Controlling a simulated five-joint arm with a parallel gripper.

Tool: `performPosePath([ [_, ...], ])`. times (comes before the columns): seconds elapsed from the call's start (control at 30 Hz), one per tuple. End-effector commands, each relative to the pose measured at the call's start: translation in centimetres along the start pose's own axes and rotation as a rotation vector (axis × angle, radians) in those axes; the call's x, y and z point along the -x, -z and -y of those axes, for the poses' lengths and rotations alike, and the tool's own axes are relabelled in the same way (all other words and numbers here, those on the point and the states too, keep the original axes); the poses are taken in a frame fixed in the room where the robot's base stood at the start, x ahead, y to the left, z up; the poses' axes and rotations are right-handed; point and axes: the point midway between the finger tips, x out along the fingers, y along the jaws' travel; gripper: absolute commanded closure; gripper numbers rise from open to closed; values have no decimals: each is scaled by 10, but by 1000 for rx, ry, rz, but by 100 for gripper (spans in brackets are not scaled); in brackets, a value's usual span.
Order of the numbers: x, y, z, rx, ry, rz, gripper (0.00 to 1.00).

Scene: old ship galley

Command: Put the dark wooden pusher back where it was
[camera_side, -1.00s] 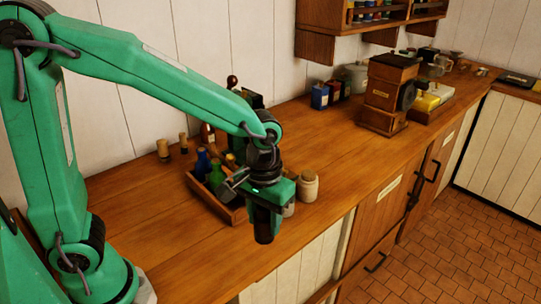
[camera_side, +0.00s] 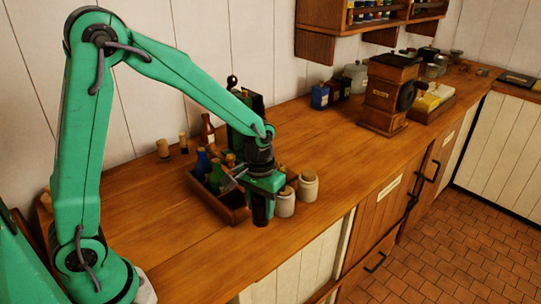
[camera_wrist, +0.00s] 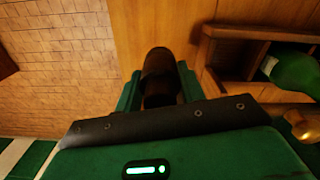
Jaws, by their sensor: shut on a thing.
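My gripper (camera_side: 262,188) is shut on the dark wooden pusher (camera_side: 260,211), which hangs upright below the jaws. In the wrist view the pusher (camera_wrist: 157,68) shows as a dark round end between the green fingers (camera_wrist: 160,88). In the side view it is at the right front corner of the wooden crate (camera_side: 226,213), just outside it. I cannot tell whether its lower end touches the counter. In the wrist view the crate's wall (camera_wrist: 209,62) is right of the pusher, with a gap of bare counter between them.
The crate holds several bottles, among them a green bottle (camera_wrist: 293,68). Two pale jars with corks (camera_side: 286,202) (camera_side: 308,187) stand close right of my gripper. A coffee grinder (camera_side: 388,94) is farther right. The counter (camera_side: 335,150) between is clear. Its front edge is near.

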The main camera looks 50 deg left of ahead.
Motion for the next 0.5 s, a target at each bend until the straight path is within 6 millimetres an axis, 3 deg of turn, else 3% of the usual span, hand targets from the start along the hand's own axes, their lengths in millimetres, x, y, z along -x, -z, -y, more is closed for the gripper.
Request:
performPosePath([
  [0.33, -6, 5, 5, -1, 0, 0, 88],
  [0.5, -20, 5, 5, 0, 1, 3, 88],
])
